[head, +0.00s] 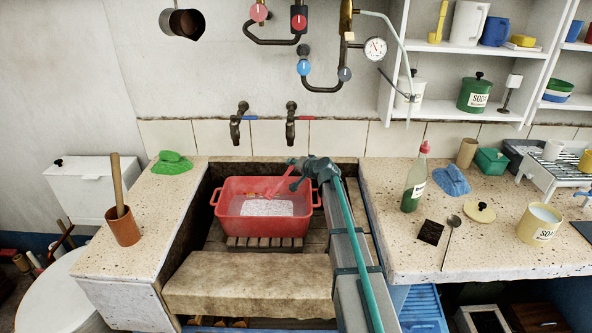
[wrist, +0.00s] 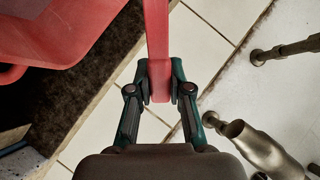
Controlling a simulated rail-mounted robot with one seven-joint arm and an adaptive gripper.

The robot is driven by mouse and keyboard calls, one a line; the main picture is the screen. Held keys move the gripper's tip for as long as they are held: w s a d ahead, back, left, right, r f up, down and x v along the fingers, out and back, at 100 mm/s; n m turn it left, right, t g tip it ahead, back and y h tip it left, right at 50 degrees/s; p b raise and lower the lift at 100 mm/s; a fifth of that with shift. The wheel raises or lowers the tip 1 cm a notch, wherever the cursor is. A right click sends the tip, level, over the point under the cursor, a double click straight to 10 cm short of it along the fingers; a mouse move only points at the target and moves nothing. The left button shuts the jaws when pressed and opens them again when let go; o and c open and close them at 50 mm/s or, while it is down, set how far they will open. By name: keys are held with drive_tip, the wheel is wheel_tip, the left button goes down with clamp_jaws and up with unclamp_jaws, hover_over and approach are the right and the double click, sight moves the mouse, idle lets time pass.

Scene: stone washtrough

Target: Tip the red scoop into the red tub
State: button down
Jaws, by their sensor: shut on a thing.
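The red tub (head: 262,229) stands in the stone trough on wooden slats. It holds greyish liquid with a white, speckled patch. My gripper (head: 294,174) is over the tub's right rear part in the head view. It is shut on the handle of the red scoop (head: 273,188), which slants down to the left above the tub. In the wrist view my gripper (wrist: 159,88) pinches the red handle (wrist: 157,35) between both fingers. The tub's red wall (wrist: 80,25) shows there at upper left. The scoop's bowl is out of the wrist view, and its contents cannot be told.
Two wall taps (head: 290,125) stand behind the trough. A stone slab (head: 248,285) crosses its front. A green bottle (head: 414,184), a yellow soda tub (head: 538,226) and a blue cloth (head: 452,180) are on the right counter. A brown pot (head: 122,228) stands on the left.

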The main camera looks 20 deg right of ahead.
drive_tip(key=shift+s+a+r+n+t+b, duration=0.3)
drive_tip(key=shift+s+a+b, duration=0.05)
drive_tip(key=shift+a+b, duration=0.1)
drive_tip(key=shift+a+r+h, duration=0.15)
drive_tip(key=shift+r+h, duration=0.15)
drive_tip(key=shift+r, duration=0.2)
drive_tip(key=p, duration=0.3)
drive_tip(key=shift+r, duration=0.3)
drive_tip(key=p, duration=0.2)
drive_tip(key=shift+p, duration=0.3)
drive_tip(key=shift+f+p, duration=0.2)
drive_tip(key=shift+p, duration=0.5)
drive_tip(key=shift+s, duration=0.1)
